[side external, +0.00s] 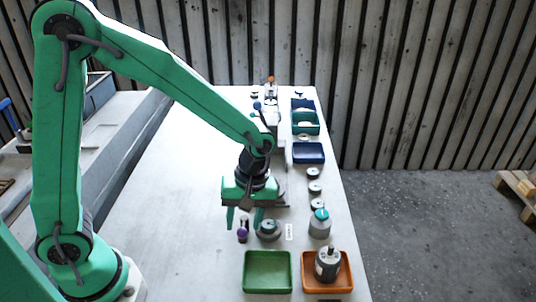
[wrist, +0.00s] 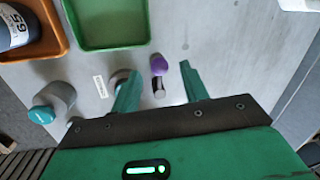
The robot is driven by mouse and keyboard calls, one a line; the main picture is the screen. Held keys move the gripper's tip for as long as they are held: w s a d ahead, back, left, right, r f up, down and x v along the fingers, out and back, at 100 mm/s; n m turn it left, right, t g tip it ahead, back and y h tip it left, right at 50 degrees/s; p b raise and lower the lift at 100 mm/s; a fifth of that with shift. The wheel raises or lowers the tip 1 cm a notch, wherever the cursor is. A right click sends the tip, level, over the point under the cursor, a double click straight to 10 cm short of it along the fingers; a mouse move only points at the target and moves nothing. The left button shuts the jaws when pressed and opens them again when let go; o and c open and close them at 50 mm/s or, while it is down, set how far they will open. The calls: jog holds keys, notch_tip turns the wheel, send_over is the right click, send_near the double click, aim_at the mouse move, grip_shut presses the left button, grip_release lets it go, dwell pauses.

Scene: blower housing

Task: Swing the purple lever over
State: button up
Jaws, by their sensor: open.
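The purple lever (side external: 242,233) stands on the white table behind the green tray, its purple knob on a short dark stem. In the wrist view the purple knob (wrist: 159,66) shows between my two finger tips, with a shiny stem below it. My gripper (side external: 244,226) is open and points down over the lever; it also shows in the wrist view (wrist: 160,69). I see no finger touching the lever, and the height gap is hard to judge.
A green tray (side external: 246,285) and an orange tray (side external: 345,284) holding a grey motor (side external: 327,263) stand in front. A grey cylinder with teal cap (side external: 319,222) stands to the right. Blue bins (side external: 308,153) stand farther back. The table's left side is clear.

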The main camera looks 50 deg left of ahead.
jog(key=shift+w+d+r, duration=0.1)
jog(key=shift+w+r, duration=0.1)
jog(key=shift+r, duration=1)
jog(key=shift+w+r, duration=0.2)
jog(key=shift+r, duration=1)
jog(key=shift+r, duration=0.1)
jog(key=shift+s+a+r+m, duration=0.15)
jog(key=shift+a+r+m, duration=0.25)
jog(key=shift+r, duration=0.15)
jog(key=s+a+r+m+t, duration=0.7)
jog(key=s+a+r+m, duration=0.2)
jog(key=r+m, duration=0.1)
jog(key=shift+s+a+r+t+h, duration=0.2)
jog(key=shift+r+t+h, duration=0.1)
jog(key=shift+r, duration=0.15)
